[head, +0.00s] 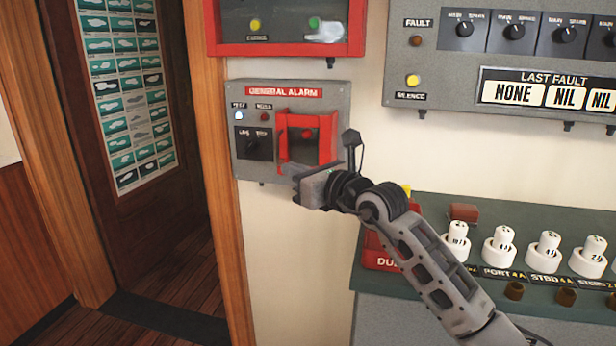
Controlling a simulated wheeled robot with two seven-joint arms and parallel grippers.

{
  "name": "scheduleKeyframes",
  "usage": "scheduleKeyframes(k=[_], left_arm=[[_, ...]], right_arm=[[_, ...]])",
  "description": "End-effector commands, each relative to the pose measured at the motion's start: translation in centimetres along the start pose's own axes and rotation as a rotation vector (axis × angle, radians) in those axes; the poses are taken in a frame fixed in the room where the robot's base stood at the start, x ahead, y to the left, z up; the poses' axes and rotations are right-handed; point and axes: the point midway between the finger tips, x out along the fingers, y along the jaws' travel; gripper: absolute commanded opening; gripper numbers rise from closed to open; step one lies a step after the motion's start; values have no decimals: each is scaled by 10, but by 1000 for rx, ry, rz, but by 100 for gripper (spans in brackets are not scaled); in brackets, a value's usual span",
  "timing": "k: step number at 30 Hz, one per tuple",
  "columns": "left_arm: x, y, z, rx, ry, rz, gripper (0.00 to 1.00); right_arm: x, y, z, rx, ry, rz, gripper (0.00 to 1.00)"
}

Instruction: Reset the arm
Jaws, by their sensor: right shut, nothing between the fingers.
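My right gripper (308,186) reaches in from the lower right and is shut. Its tip is at the lower edge of the general alarm panel (258,180), just below the red guard frame (327,145); I cannot tell whether it touches. A small red part (307,133) shows inside the frame. The panel has a black rotary knob (254,146) at its left, a pale lit lamp (239,115) and a dark red lamp (264,117). My left gripper is not in view.
A red-framed box (283,49) hangs above the alarm panel. A grey fault panel (440,80) is at upper right. A green-topped console (440,205) with several white numbered plugs stands below it. A wooden doorway (215,150) is at left, with bare wall beside it.

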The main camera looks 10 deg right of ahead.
Motion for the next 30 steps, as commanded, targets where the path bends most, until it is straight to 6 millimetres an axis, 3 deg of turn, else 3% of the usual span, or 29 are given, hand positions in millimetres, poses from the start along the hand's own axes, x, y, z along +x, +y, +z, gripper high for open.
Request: scheduleKeyframes(k=[6, 11, 14, 17, 21, 26, 30], left_arm=[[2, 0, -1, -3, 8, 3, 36], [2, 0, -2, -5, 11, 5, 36], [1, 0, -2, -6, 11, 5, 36], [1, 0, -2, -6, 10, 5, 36], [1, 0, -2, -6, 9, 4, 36], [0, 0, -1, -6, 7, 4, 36], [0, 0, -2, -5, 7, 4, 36]], right_arm=[[-32, 13, -1, -1, 0, -1, 0], [-43, 19, -2, 10, -1, 4, 0], [-47, 34, -14, 93, -9, 58, 0], [-57, 62, -34, 305, -38, 167, 0], [-86, 96, -60, 787, -120, 302, 0], [-123, 96, -96, 1411, -226, 292, 0], [-158, 82, -153, 1960, -311, 125, 0]])
